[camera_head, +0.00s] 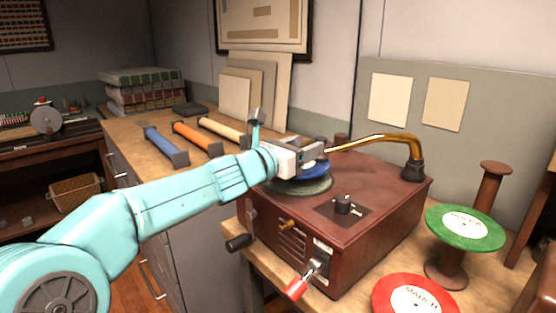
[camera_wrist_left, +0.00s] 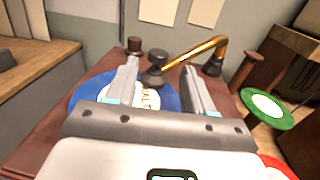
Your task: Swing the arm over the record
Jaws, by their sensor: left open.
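The record player is a dark red wooden box (camera_head: 345,225) on the bench. A blue record (camera_head: 318,168) with a pale label lies on its turntable; it also shows in the left wrist view (camera_wrist_left: 86,92). The brass arm (camera_head: 385,138) rises from a dark pivot at the box's back right corner and reaches left to the record. In the left wrist view, the brass arm (camera_wrist_left: 195,51) ends in a dark head between my fingers. My left gripper (camera_wrist_left: 158,80) is open, its fingers either side of that head, above the record. I cannot tell whether they touch it. My right gripper is not in view.
A green record (camera_head: 465,228) rests on a wooden spool stand, right of the box. A red record (camera_head: 412,298) is at the front right. A crank (camera_head: 240,242) and a red-handled lever (camera_head: 298,285) stick out of the box's front. Coloured rollers (camera_head: 190,137) lie on the left counter.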

